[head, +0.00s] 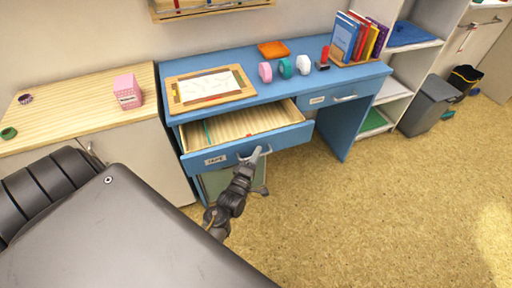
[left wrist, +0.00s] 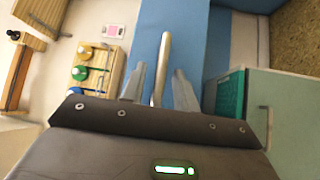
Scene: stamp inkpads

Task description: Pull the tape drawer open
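The tape drawer (head: 246,143) is a blue drawer with a pale wooden inside and a label reading TAPE. It stands pulled out from the left side of the blue desk. My left gripper (head: 257,158) is at the drawer's silver handle, low at its front. In the left wrist view, the handle bar (left wrist: 161,65) runs between the two fingers of my left gripper (left wrist: 160,75), with small gaps visible on both sides. The fingers look open around it. A thin green item (head: 207,131) lies in the drawer's left end. My right gripper is not in view.
A second desk drawer (head: 340,95) is shut at the right. A framed board (head: 209,87), tape rolls (head: 284,68) and books (head: 360,37) are on the desktop. A wooden-topped cabinet (head: 60,110) stands at left. The floor (head: 380,210) in front is clear.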

